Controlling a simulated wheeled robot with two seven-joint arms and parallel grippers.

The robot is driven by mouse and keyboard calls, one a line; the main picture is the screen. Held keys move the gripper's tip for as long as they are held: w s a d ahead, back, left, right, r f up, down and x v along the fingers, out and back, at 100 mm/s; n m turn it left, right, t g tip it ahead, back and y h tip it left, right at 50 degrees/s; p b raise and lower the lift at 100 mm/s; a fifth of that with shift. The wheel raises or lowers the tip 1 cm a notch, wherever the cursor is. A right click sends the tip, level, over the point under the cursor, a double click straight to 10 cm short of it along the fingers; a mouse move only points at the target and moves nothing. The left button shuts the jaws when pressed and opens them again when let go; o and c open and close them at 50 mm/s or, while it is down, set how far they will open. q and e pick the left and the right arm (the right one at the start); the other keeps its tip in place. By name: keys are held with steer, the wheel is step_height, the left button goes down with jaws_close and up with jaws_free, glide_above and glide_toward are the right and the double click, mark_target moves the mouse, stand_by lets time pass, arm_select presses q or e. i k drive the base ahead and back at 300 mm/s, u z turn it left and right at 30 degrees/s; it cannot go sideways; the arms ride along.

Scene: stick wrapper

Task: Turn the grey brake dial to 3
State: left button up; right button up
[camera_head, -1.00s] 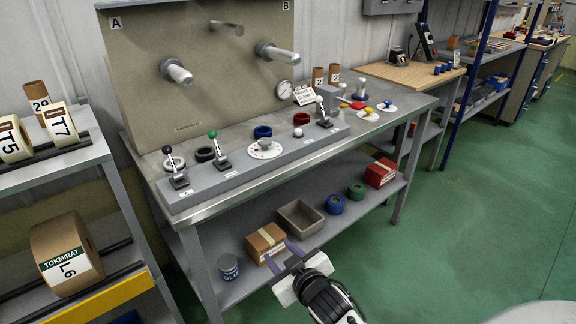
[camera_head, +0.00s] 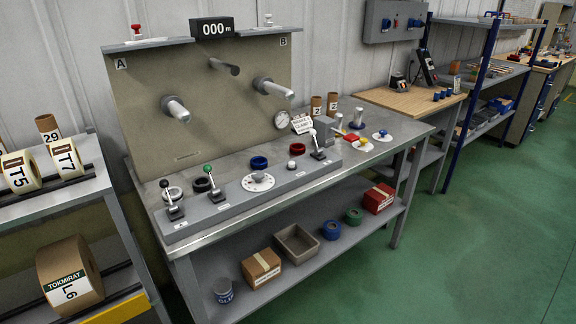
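A round white dial (camera_head: 257,181) with marks around its edge and a small grey knob sits on the grey console (camera_head: 222,208) at the front of the bench. It looks like the brake dial, but its label and setting are too small to read. It sits between a green-topped lever (camera_head: 213,184) on its left and a white button (camera_head: 296,148) on its right. Nothing covers it. Neither of my grippers is in view.
A black-topped lever (camera_head: 171,202) and a white-topped lever (camera_head: 317,143) also stand on the console. Blue (camera_head: 259,162) and red (camera_head: 301,128) rings lie behind it. Green floor (camera_head: 450,240) is open at right.

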mark_target(257, 175)
steer(key=i, duration=0.55)
steer(key=u, duration=0.8)
